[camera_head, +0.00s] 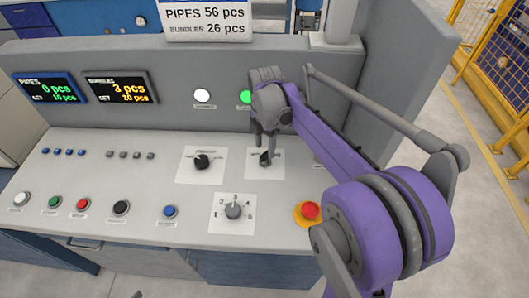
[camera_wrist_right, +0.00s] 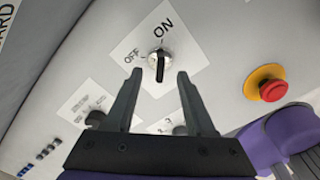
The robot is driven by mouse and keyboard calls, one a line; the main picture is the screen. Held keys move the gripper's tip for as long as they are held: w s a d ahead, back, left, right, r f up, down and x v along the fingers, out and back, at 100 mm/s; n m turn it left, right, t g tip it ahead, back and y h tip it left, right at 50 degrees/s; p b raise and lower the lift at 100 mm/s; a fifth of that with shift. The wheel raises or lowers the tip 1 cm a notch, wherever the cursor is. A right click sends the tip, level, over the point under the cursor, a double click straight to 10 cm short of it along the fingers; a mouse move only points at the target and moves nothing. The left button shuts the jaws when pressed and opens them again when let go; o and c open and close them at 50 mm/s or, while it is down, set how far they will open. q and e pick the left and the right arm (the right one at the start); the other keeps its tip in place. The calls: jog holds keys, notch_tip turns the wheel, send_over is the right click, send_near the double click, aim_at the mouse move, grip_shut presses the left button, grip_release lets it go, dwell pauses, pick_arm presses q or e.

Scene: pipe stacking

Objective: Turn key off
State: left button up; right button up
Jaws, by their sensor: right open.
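The key switch (camera_wrist_right: 159,65) has a black handle on a silver round base, on a white plate marked ON and OFF. In the right wrist view the handle lines up roughly with the ON label. In the head view the key switch (camera_head: 265,158) is partly hidden by my right gripper (camera_head: 265,146), which hangs over it from above. In the wrist view my right gripper (camera_wrist_right: 160,73) is open, with one fingertip on each side of the handle. I cannot tell whether the fingers touch it. My left gripper is not in view.
A black knob (camera_head: 202,161) sits left of the key plate and a numbered selector (camera_head: 233,211) in front. A red emergency button (camera_head: 309,211) on a yellow base is close to my right arm. Colored push buttons line the panel's front left. The back panel rises behind the gripper.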

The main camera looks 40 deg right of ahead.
aim_at(265, 152)
jog(key=shift+f+b, duration=1.35)
jog(key=shift+f, duration=1.1)
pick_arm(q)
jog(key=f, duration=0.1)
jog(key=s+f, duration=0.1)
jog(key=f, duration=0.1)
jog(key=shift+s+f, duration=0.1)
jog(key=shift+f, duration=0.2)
pick_arm(e)
jog(key=shift+s, duration=0.1)
grip_shut()
